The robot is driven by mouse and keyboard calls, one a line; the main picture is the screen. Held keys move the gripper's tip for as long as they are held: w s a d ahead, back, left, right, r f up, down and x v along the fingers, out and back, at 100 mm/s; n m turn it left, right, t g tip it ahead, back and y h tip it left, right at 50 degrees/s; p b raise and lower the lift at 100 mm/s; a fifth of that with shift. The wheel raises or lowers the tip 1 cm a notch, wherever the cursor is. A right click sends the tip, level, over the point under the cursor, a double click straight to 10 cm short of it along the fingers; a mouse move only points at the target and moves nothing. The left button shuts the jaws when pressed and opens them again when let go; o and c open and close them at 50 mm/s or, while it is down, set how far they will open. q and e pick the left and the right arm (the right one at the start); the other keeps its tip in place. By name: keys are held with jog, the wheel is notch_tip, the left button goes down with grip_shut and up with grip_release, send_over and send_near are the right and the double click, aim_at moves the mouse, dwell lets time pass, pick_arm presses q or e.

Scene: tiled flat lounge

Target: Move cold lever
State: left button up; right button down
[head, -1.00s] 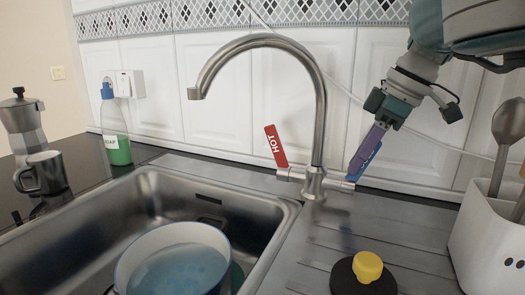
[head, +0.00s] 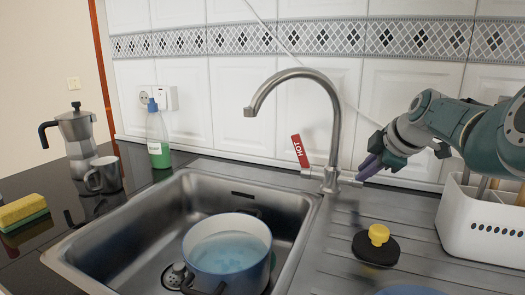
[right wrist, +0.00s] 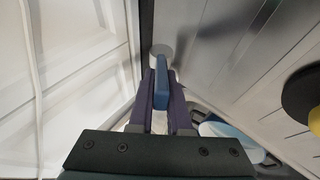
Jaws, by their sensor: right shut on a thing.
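The steel tap (head: 334,130) stands behind the sink. Its red HOT lever (head: 300,151) points up on the left. My right gripper (head: 369,168) is at the right side of the tap base and is shut on the cold lever. In the head view, my gripper hides the cold lever. My left gripper is not in view.
A pot (head: 228,262) of bluish liquid sits in the sink (head: 120,232). A black plug with a yellow knob (head: 378,236) lies on the drainer. A white utensil holder (head: 482,232) stands at right. Soap (head: 158,138), a mug (head: 104,175), a moka pot (head: 77,133) and a sponge (head: 22,210) stand left.

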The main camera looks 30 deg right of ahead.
jog(key=shift+s+a+f+t+h, duration=0.15)
jog(key=shift+a+f+t+h, duration=0.05)
jog(key=shift+t+h, duration=0.1)
jog(key=shift+f, duration=0.1)
jog(key=c, duration=0.9)
grip_release()
jog(key=shift+o, duration=0.2)
jog(key=shift+s+r+p, duration=0.25)
jog(key=shift+r+p, duration=0.25)
jog(key=shift+p, duration=0.3)
jog(key=p+v, duration=0.4)
jog(key=v, duration=0.5)
jog(key=shift+f+p, duration=0.2)
jog(key=shift+p, duration=0.2)
